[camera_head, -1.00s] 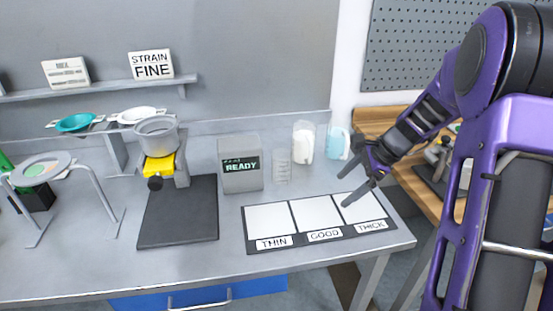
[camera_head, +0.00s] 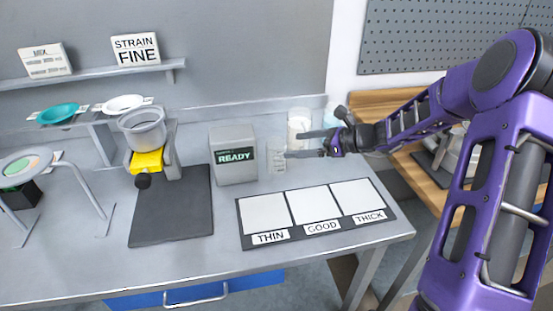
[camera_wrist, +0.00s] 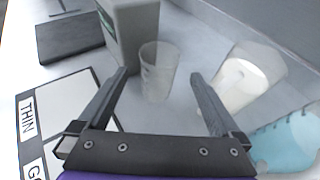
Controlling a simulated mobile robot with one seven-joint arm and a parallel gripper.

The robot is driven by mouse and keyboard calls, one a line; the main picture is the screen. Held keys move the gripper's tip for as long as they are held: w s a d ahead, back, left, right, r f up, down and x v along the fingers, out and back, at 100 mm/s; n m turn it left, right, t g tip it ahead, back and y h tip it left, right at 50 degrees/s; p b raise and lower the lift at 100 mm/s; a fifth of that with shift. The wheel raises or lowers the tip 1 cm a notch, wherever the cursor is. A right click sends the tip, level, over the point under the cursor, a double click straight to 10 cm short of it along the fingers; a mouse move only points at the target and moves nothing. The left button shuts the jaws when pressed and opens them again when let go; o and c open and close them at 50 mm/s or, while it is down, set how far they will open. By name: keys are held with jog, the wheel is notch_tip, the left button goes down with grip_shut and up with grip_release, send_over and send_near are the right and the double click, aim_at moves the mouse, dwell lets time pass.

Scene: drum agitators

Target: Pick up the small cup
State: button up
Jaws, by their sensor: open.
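The small cup (camera_wrist: 158,72) is clear and empty-looking and stands upright on the bench. In the wrist view it sits just ahead of my gripper (camera_wrist: 160,82), roughly between the lines of the two open fingers. In the head view the small cup (camera_head: 277,160) stands right of the grey READY box, and my gripper (camera_head: 288,145) reaches toward it from the right with its fingers spread. The fingers partly overlap the cup there, so I cannot tell the exact gap. Nothing is held.
The READY box (camera_head: 233,153) stands close left of the cup. A larger clear container with white contents (camera_wrist: 242,82) and a light-blue one (camera_wrist: 288,140) stand to its right. The THIN, GOOD, THICK mat (camera_head: 315,209) lies in front.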

aim_at(275, 147)
jog(key=x, duration=0.8)
jog(key=shift+f, duration=0.15)
jog(key=c, duration=1.2)
jog(key=shift+c, duration=0.2)
